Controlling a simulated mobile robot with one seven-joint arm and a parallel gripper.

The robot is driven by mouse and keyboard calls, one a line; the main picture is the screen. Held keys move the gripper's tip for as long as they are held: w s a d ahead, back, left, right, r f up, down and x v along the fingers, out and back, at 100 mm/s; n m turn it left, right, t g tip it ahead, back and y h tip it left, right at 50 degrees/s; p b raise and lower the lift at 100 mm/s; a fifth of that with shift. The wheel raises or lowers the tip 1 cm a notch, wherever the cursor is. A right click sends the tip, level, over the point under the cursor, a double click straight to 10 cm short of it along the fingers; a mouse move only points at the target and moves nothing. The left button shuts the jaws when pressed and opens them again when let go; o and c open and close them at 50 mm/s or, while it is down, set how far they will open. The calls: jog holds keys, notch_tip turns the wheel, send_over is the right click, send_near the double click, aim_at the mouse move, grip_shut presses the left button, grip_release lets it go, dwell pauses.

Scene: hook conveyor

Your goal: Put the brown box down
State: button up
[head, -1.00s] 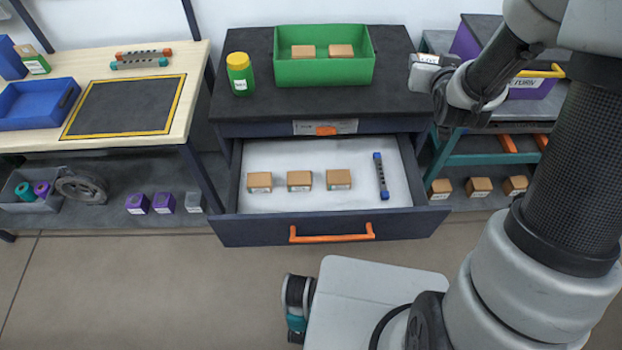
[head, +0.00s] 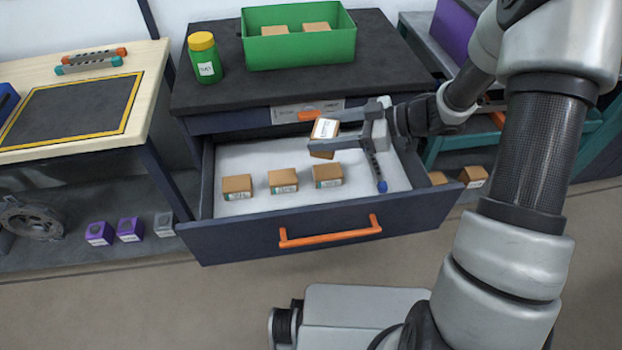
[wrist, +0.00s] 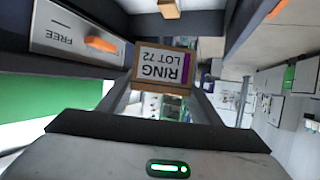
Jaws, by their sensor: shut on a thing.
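A brown box (head: 325,128) with a white label is in my gripper (head: 350,134), held above the open drawer, in the head view. In the wrist view the box (wrist: 163,67) sits between the fingers, its label reading RING LOT 72. The box is tilted in the head view. Three other brown boxes stand in a row on the white bottom of the drawer (head: 378,205): a left one (head: 237,187), a middle one (head: 283,181) and a right one (head: 327,175). The held box is above and behind the right one, apart from it.
A dark bar with a blue end (head: 381,186) lies in the drawer's right part, partly behind my gripper. The green bin (head: 300,48) with two brown boxes and a green jar (head: 205,58) stand on the cabinet top. The drawer's back left shows bare floor.

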jog(key=s+a+f+n+g, duration=0.2)
jog(key=a+f+n+g, duration=0.15)
jog(key=a, duration=0.45)
jog(key=shift+n+g, duration=0.65)
jog(key=shift+g, duration=0.3)
jog(key=shift+s+a+f+b, duration=0.4)
jog(key=shift+a+f+b, duration=0.7)
jog(key=shift+f, duration=2.4)
jog(key=shift+s+a+f+b, duration=0.5)
jog(key=shift+f+b, duration=1.25)
jog(key=shift+f, duration=1.8)
jog(key=shift+s+a+f+b, duration=0.35)
jog(key=shift+a+f+b, duration=0.75)
jog(key=shift+f, duration=2.4)
jog(key=shift+d+f+b, duration=0.1)
jog(key=shift+d+b, duration=0.15)
jog(key=shift+b, duration=0.1)
jog(key=shift+f, duration=0.15)
jog(key=o, duration=1.1)
